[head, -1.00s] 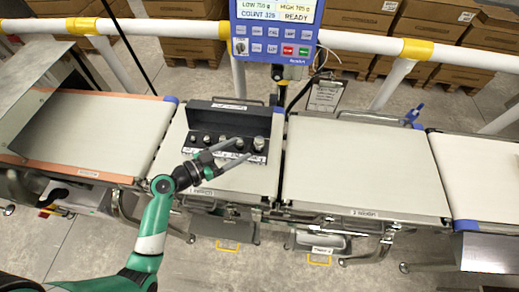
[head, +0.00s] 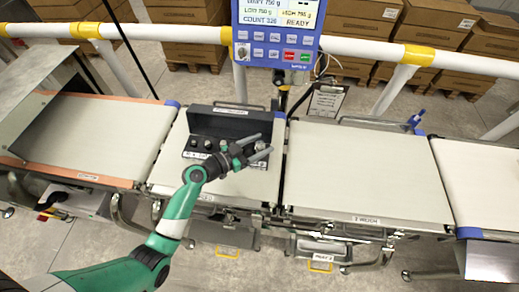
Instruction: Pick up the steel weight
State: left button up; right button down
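A black case (head: 232,109) with an open lid stands on the belt section left of centre. It holds a row of small steel weights (head: 208,144) with knobs. The largest steel weight (head: 259,146) is at the right end of the row and partly hidden by my gripper. My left gripper (head: 264,145) is over the right end of the case, its two fingers apart. The fingertips appear to lie on either side of the largest weight; I cannot tell whether they touch it. My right gripper is not in view.
A blue display unit (head: 277,37) stands behind the case. A white rail (head: 350,47) runs across the back, with a clipboard (head: 326,102) below it. The belt to the right (head: 365,175) and the belt at the left (head: 95,135) are clear.

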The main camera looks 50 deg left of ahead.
pick_arm(q)
grip_shut()
dwell(1.2)
